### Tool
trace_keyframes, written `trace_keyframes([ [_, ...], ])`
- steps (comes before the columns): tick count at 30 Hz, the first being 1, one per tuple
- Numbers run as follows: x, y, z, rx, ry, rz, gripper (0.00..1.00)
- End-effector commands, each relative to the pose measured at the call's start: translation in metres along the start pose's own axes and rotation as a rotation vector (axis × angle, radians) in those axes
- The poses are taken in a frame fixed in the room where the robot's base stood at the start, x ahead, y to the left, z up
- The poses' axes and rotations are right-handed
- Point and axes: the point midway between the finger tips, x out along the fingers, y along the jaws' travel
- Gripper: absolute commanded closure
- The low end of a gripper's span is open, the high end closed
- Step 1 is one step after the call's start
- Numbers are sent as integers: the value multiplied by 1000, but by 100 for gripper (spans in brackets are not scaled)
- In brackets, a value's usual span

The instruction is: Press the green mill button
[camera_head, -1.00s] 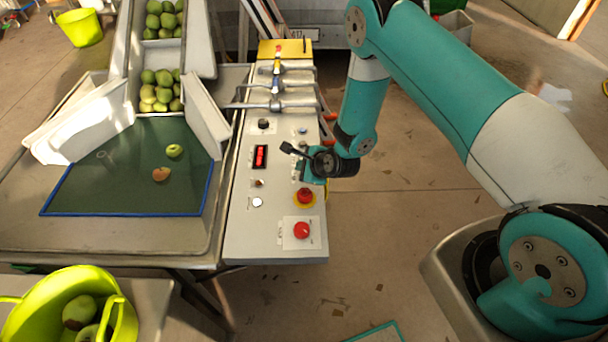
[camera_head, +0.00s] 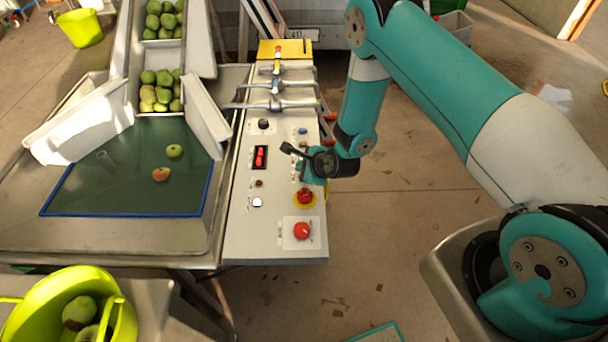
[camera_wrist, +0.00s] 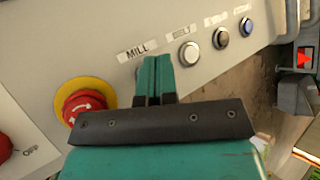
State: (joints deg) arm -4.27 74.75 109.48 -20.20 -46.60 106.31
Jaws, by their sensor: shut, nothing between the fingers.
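My gripper (camera_wrist: 157,62) is shut and empty in the wrist view, its two teal fingers together just below the MILL label (camera_wrist: 137,52). The fingers cover most of the spot under that label; only a grey sliver of the mill button's edge shows to their left. I cannot see its green face or tell whether the fingertips touch it. In the head view my wrist hangs over the right side of the grey control panel (camera_head: 236,232) and hides that part of the button column.
A red emergency stop (camera_wrist: 84,106) on a yellow disc sits left of the fingers. A red knob (camera_head: 302,231) is at the panel's near end. Levers (camera_head: 277,104) stand at the far end.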

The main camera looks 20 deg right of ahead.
Motion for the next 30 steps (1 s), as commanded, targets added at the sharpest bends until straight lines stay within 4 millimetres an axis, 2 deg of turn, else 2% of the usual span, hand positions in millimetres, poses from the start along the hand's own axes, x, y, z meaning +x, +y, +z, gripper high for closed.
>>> trace_keyframes([
  [30,6,4,-4,0,0,0,100],
])
